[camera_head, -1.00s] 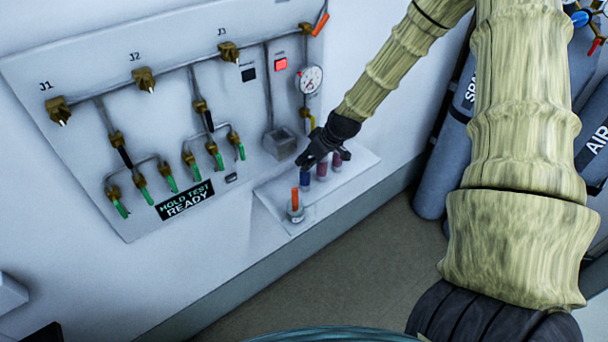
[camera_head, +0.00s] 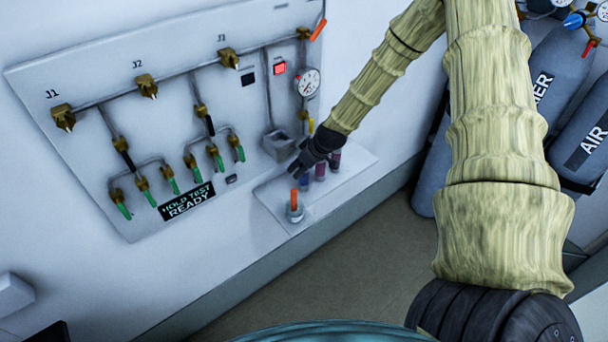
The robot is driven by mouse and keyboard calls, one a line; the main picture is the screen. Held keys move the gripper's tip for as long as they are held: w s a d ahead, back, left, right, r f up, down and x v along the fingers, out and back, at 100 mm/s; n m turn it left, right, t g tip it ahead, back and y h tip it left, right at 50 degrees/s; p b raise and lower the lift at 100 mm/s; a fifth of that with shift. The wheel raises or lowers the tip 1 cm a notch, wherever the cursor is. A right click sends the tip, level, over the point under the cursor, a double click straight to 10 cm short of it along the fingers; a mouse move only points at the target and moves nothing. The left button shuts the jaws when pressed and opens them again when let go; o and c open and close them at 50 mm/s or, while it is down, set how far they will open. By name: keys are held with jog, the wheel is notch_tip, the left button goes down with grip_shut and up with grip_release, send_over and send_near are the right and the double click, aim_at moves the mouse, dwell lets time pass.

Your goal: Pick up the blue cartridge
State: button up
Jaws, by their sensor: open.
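The blue cartridge (camera_head: 304,182) stands on the small white shelf (camera_head: 268,196) below the wall panel, in a row with two purple-red cartridges, one in the middle (camera_head: 320,172) and one at the right (camera_head: 336,161). My gripper (camera_head: 298,172) is black and hangs at the top of the blue cartridge, its fingers pointing down and left. The fingers hide the cartridge's upper part. They are open. I cannot tell whether the fingers straddle the cartridge or touch it.
An orange-topped piece in a grey holder (camera_head: 295,212) stands just left of the blue cartridge. The wall panel (camera_head: 90,190) with brass valves, green-tipped fittings and a gauge (camera_head: 309,82) rises behind. Grey gas cylinders (camera_head: 560,80) stand at the right. The floor in front is clear.

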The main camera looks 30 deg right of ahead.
jog(key=shift+x, duration=0.9)
jog(key=shift+c, duration=0.3)
jog(key=c, duration=0.9)
jog(key=shift+r+b, duration=0.2)
jog(key=shift+b, duration=0.35)
jog(key=s+d+b, duration=0.1)
jog(key=s, duration=0.4)
jog(key=s+d+b, duration=0.1)
jog(key=s+d, duration=0.1)
jog(key=s, duration=0.4)
jog(key=s+d+b, duration=0.2)
jog(key=s, duration=0.4)
jog(key=shift+s+r, duration=0.15)
jog(key=shift+s, duration=0.1)
